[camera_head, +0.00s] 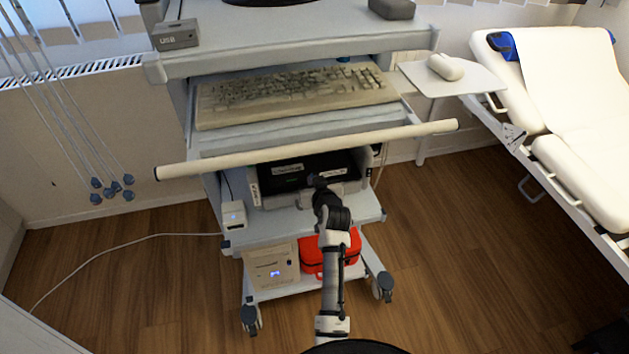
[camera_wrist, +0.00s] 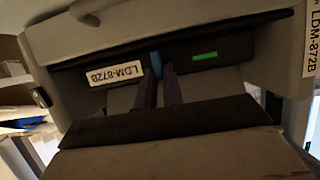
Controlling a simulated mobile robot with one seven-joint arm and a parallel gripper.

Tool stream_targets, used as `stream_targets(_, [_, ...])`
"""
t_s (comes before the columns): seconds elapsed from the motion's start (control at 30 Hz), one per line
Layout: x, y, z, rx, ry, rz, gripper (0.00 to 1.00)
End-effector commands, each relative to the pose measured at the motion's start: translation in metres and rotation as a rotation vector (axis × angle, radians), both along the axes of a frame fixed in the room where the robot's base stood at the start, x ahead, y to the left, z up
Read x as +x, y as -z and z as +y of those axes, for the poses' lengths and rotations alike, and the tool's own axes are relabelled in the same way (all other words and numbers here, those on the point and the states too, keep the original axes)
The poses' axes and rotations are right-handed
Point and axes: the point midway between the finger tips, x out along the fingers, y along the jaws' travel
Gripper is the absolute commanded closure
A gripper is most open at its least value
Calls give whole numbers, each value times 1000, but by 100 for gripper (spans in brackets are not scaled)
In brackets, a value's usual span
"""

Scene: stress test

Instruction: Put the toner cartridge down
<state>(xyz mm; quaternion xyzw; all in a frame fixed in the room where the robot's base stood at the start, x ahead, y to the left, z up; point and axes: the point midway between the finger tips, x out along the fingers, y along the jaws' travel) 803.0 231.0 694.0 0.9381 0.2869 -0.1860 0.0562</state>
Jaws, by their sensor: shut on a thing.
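The toner cartridge (camera_wrist: 225,68) is a dark, wide block with a white "LDM-872B" label and a green strip, in the wrist view. My gripper (camera_wrist: 158,88) is shut on the blue tab (camera_wrist: 156,62) at the middle of its front. The cartridge lies across the open front of the grey printer (camera_wrist: 75,40); I cannot tell how deep it sits or whether it rests on anything. In the head view, my gripper (camera_head: 320,182) reaches into the front of the printer (camera_head: 254,187), which stands on a cart shelf. The cartridge's back is hidden.
A pale bar (camera_head: 310,149) and a keyboard shelf (camera_head: 290,138) sit above the printer. A small white box (camera_head: 233,215) stands left of it. A beige box (camera_head: 271,266) and a red case (camera_head: 313,257) are below. A couch (camera_head: 580,150) stands right.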

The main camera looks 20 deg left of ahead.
Motion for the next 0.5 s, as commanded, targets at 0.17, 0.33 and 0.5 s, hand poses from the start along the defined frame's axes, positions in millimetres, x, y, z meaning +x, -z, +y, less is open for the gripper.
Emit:
stream_targets(0.17, [0, 1, 0, 0, 0, 0, 90])
stream_targets(0.33, [0, 1, 0, 0, 0, 0, 69])
stream_targets(0.5, [0, 1, 0, 0, 0, 0, 69])
